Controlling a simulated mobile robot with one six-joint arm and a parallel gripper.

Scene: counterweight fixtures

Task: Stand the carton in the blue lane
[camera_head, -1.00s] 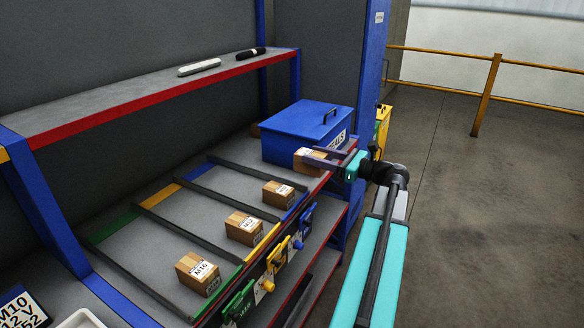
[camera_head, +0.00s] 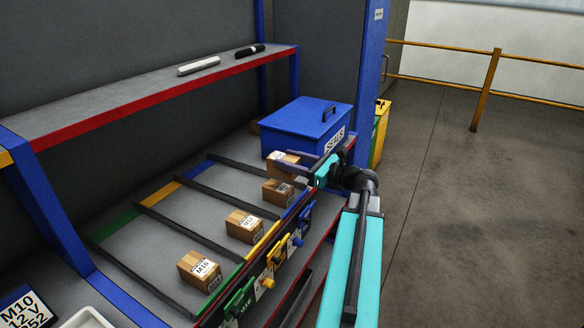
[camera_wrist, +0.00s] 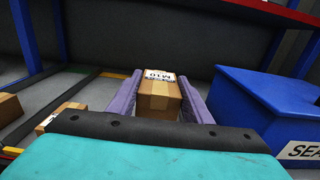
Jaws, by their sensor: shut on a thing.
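A brown carton (camera_head: 281,168) with a white label reading M10 is between the purple fingers of my gripper (camera_head: 291,163), which is shut on it. In the wrist view the carton (camera_wrist: 158,97) sits upright between both fingers (camera_wrist: 158,92). In the head view it is in front of the blue box and near the farthest black rail; I cannot tell its height over the shelf. The blue lane, marked by a blue front strip (camera_head: 294,207), has another carton (camera_head: 277,192) near its front end. My arm partly hides the lane's front right corner.
A blue lidded SEALS box (camera_head: 306,127) stands just behind the held carton. Cartons stand in the yellow lane (camera_head: 244,226) and green lane (camera_head: 199,271). Black rails (camera_head: 235,189) divide the lanes. A red-edged upper shelf (camera_head: 150,93) overhangs the back. The lanes' rear parts are clear.

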